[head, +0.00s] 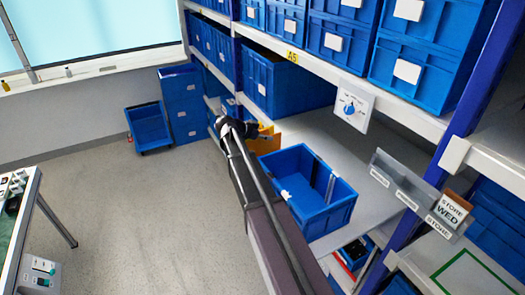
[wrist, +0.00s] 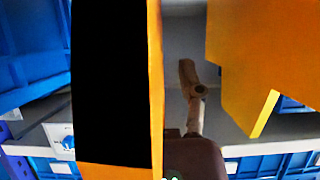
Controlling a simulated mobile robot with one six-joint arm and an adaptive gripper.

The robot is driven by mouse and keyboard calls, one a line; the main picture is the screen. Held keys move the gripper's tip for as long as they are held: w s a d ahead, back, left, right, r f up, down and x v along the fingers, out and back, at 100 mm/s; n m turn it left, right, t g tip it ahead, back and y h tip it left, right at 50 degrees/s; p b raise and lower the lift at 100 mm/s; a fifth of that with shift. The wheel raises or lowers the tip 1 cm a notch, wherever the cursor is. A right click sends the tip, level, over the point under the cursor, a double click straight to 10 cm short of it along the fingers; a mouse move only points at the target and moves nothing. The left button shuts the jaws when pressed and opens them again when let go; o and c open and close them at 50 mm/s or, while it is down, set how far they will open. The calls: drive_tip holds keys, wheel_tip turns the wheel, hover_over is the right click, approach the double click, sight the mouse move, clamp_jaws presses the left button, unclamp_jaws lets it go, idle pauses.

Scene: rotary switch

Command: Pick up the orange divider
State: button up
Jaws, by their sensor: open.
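The orange divider (head: 265,143) shows in the head view at the far end of my arm, behind the open blue bin on the shelf. My gripper (head: 255,130) is open there, dark and small, right beside the divider and partly overlapping it. I cannot tell whether they touch. In the wrist view, a large orange surface (wrist: 265,60) fills the upper right. An orange strip edges a black block at the left, very close to the camera. I cannot tell which of these parts is divider. The fingertips are not clear in the wrist view.
The open blue bin (head: 308,192) stands on the grey shelf close to my arm. A rotary switch (head: 350,107) is on a white plate on the shelf edge. Blue bins fill the upper shelf. Clear sign plates (head: 405,180) jut out at right. The floor at left is open.

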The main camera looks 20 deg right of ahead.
clamp_jaws()
drive_tip(key=shift+r, duration=0.25)
idle(0.4)
wheel_tip(320, 180, up, 10)
drive_tip(key=p, duration=1)
drive_tip(key=shift+f, duration=0.25)
idle(0.3)
